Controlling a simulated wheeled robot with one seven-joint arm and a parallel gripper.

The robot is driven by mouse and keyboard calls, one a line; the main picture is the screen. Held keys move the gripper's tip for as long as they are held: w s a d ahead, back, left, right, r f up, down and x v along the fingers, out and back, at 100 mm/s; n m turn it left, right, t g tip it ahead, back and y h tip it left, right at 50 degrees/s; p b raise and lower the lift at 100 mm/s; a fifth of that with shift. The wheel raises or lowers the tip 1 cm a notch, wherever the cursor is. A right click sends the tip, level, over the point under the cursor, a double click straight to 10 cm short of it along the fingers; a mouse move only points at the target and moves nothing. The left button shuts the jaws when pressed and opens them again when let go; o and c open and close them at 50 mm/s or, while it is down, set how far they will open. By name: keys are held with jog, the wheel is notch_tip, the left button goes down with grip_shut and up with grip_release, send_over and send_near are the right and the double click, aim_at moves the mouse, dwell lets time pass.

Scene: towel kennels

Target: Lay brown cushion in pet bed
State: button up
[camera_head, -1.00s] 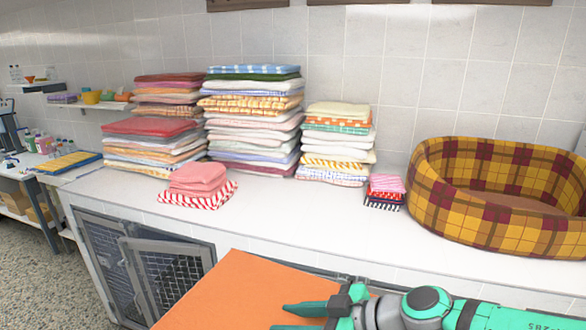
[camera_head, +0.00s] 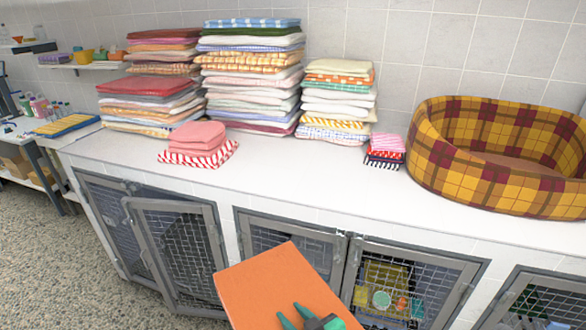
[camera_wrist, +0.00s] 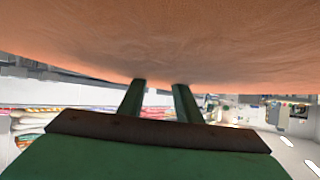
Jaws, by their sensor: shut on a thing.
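The brown cushion (camera_head: 262,285) looks orange-brown, flat and square-edged. It hangs in the air in front of the counter, at the bottom of the head view. My gripper (camera_head: 296,316) is shut on its near edge; only the green fingertips show there. In the wrist view the cushion (camera_wrist: 160,45) fills the top, and the gripper fingers (camera_wrist: 160,92) reach its underside. The pet bed (camera_head: 470,160), yellow and maroon plaid with a raised rim, stands on the counter at the right. Its brownish inner floor is partly visible; its right end is cut off.
The white counter (camera_head: 300,175) is clear between the red towels (camera_head: 198,145), the small folded pile (camera_head: 385,150) and its front edge. Tall towel stacks (camera_head: 250,80) stand behind. Below are mesh kennels, one door (camera_head: 180,255) swung open.

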notch_tip(320, 180, down, 21)
jog(key=w+m+t+h, duration=0.1)
jog(key=w+m+h, duration=0.1)
jog(key=m+h, duration=0.4)
jog(key=shift+w+t, duration=0.3)
jog(key=shift+t, duration=0.1)
jog(key=shift+w, duration=0.15)
dwell(0.5)
jog(key=shift+s+d, duration=0.1)
jog(key=shift+s, duration=0.85)
